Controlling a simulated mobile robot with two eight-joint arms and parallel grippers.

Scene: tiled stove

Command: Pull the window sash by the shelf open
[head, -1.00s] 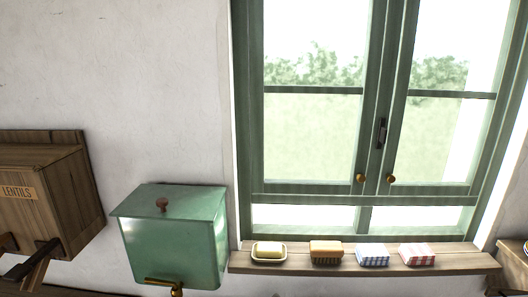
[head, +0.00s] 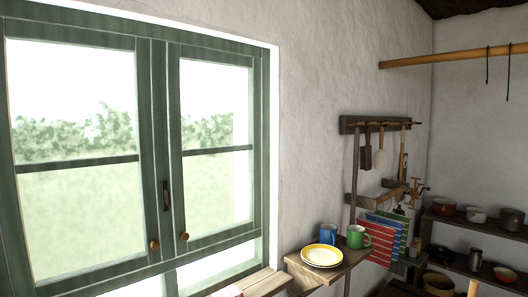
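The green window has two sashes side by side, both looking shut. The right sash (head: 215,151), nearer the shelf, has a small brass knob (head: 184,237) low on its left stile. The left sash (head: 75,159) has a similar knob (head: 154,244) at its lower right. A dark latch handle (head: 166,195) sits upright between the sashes. The small wooden shelf (head: 331,266) is on the wall right of the window, holding a yellow-rimmed plate (head: 322,255), a blue mug (head: 328,234) and a green mug (head: 357,237). Neither gripper is in view.
The wooden sill (head: 259,284) runs below the window, close to the shelf. A wall rack (head: 381,125) with hanging utensils is farther right. Pots stand on shelves (head: 470,228) at the far right. A wooden pole (head: 455,55) crosses the upper right.

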